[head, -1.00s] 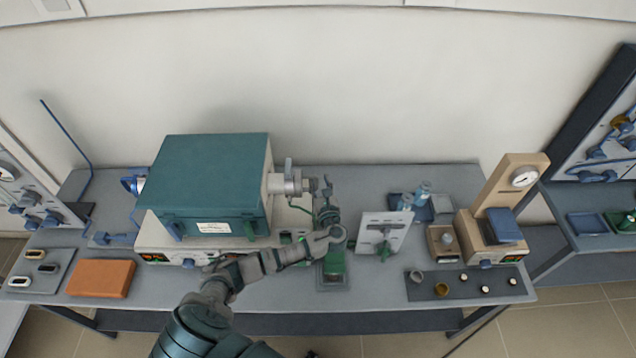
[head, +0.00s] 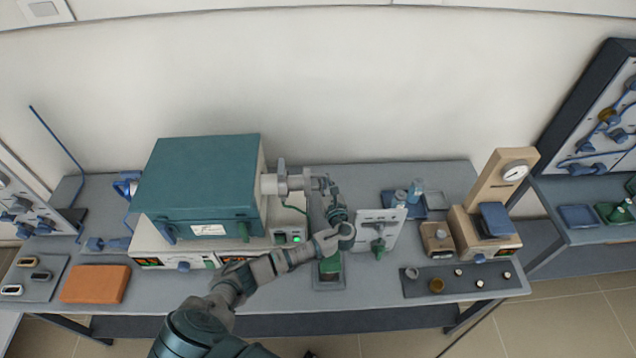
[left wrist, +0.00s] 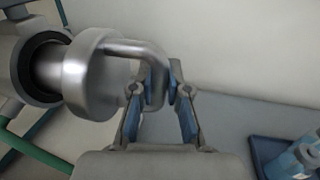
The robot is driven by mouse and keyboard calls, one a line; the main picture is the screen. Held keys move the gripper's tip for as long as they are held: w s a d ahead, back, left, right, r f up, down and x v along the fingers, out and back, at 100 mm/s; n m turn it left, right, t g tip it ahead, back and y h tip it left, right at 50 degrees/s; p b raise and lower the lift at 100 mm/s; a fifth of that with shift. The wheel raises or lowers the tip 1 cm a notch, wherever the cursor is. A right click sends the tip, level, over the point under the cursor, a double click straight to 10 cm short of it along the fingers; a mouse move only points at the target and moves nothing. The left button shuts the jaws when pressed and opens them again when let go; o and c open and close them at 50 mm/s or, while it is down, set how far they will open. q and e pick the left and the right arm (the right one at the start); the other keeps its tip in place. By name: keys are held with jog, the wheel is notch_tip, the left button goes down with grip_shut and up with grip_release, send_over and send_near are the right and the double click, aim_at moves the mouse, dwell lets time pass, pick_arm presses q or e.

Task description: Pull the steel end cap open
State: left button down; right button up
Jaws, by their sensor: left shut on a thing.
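The steel end cap (left wrist: 88,75) is a round metal disc with a bent bar handle (left wrist: 135,48). In the left wrist view a narrower cylinder joins it to the dark-rimmed tube mouth (left wrist: 38,62), and the disc stands a little off that rim. In the head view the cap (head: 307,180) is at the right end of the tube that sticks out of the teal-topped furnace (head: 200,180). My left gripper (left wrist: 160,85) is shut on the cap's handle; it also shows in the head view (head: 325,184).
A white panel with a green handle (head: 379,232) stands right of my left arm. An orange block (head: 95,284) lies at the left.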

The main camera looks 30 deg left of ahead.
pick_arm(q)
jog(key=c, duration=1.2)
grip_release()
jog(key=shift+a+f, duration=0.15)
jog(key=shift+a, duration=0.05)
jog(key=shift+c, duration=0.2)
jog(key=shift+o, duration=0.5)
jog(key=shift+w+a+f, duration=0.2)
jog(key=v, duration=1.1)
jog(key=shift+s+d, duration=0.25)
jog(key=shift+s, duration=0.05)
